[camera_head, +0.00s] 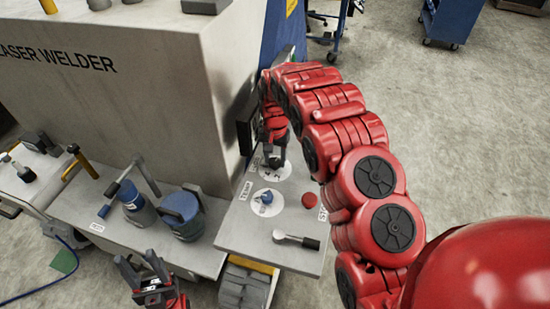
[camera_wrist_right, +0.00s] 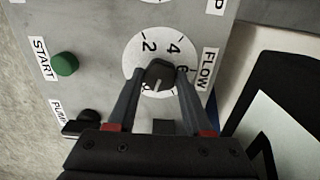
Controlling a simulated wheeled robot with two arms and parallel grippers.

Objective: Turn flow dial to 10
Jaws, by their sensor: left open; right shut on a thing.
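The flow dial shows in the right wrist view as a dark knob (camera_wrist_right: 158,73) on a white scale disc (camera_wrist_right: 134,60) beside a FLOW label (camera_wrist_right: 209,69). The numbers 2, 4 and part of 6 are readable; the lower scale is mostly hidden by the fingers. The knob's pale pointer line points down in that view. My right gripper (camera_wrist_right: 157,86) is shut on the knob, one finger on each side. In the head view my right gripper (camera_head: 274,150) reaches down over the dial's white disc (camera_head: 284,172). My left gripper (camera_head: 148,282) is open and empty at the bottom.
The panel (camera_head: 228,232) also carries a blue knob (camera_head: 263,197), a red button (camera_head: 309,200) and a lever (camera_head: 297,240). A green START button (camera_wrist_right: 66,64) is near the dial. The welder body (camera_head: 130,100) rises beside it. Blue canisters (camera_head: 182,215) stand left.

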